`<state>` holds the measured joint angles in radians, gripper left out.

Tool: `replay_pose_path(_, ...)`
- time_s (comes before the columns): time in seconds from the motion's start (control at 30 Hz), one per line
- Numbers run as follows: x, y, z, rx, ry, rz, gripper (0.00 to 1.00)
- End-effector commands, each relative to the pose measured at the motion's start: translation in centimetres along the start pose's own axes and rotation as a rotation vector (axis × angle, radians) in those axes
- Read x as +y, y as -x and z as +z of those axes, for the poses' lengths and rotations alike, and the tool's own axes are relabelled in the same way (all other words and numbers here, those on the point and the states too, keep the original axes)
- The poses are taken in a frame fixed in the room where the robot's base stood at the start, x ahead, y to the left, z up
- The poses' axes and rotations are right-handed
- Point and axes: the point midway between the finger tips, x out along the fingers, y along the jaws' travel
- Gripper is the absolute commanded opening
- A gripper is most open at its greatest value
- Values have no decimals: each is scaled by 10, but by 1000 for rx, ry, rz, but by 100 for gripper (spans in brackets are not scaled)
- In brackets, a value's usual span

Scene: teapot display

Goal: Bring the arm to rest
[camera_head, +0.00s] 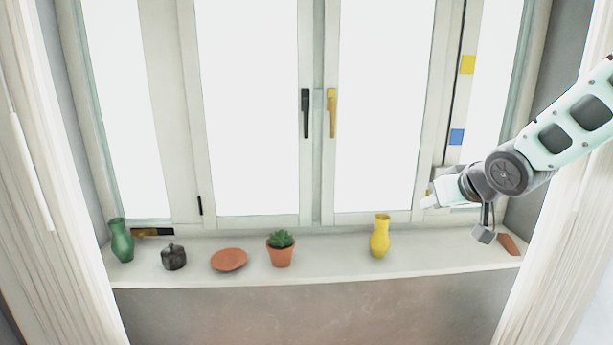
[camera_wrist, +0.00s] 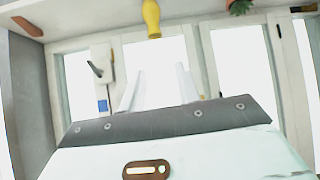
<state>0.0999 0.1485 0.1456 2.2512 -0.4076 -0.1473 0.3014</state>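My gripper (camera_head: 430,197) is at the right of the head view, held in front of the window's right side and above the sill's right end. In the wrist view its two pale fingers (camera_wrist: 160,80) stand apart with nothing between them. My arm comes in from the right edge of the head view. The nearest standing object is a yellow vase (camera_head: 379,236), to the left of and below the gripper; it also shows in the wrist view (camera_wrist: 151,18), upside down.
The sill (camera_head: 330,270) also bears a green vase (camera_head: 121,241), a dark lidded pot (camera_head: 173,257), a terracotta dish (camera_head: 228,260), a potted plant (camera_head: 281,250) and a terracotta piece (camera_head: 508,244) under my wrist. Window handles (camera_head: 331,113) stick out mid-window.

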Motion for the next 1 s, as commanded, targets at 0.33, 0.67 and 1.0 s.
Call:
replay_pose_path(0.33,-166,103,159,-527,259,-192,32)
replay_pose_path(0.67,-200,190,250,-821,447,-289,32)
replay_pose_path(1.0,-200,194,254,-837,455,-293,32)
